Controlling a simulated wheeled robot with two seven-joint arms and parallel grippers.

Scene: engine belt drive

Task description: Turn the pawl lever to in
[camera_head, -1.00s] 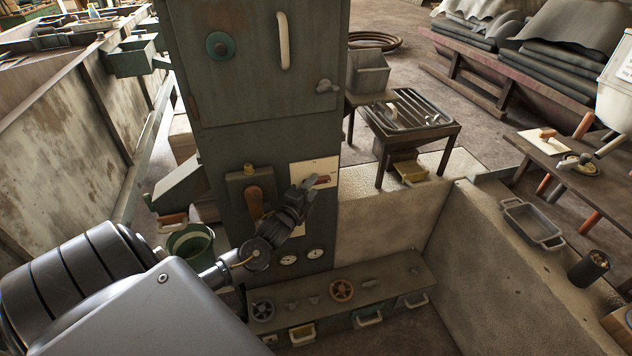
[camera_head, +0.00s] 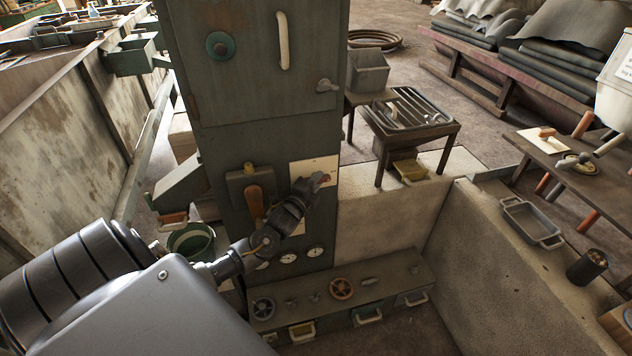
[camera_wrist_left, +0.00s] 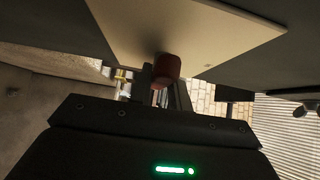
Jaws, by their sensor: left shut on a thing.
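The pawl lever, a small red-brown handle (camera_head: 326,178), stands out from a cream plate (camera_head: 302,168) on the front of the green cabinet. In the left wrist view the red handle (camera_wrist_left: 166,68) sits at my fingers, below the cream plate (camera_wrist_left: 190,28). My left gripper (camera_head: 319,182) is at the plate and shut on this handle. In the left wrist view my left gripper (camera_wrist_left: 163,85) hides part of the handle. The lever's pivot and any marks for in or out cannot be read. My right gripper is not in view.
The cabinet (camera_head: 225,130) also carries an orange-brown lever (camera_head: 254,203) left of my gripper and round gauges (camera_head: 289,258) below. A low bench (camera_head: 390,275) with handwheels juts out underneath. A concrete wall (camera_head: 520,265) stands to the right.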

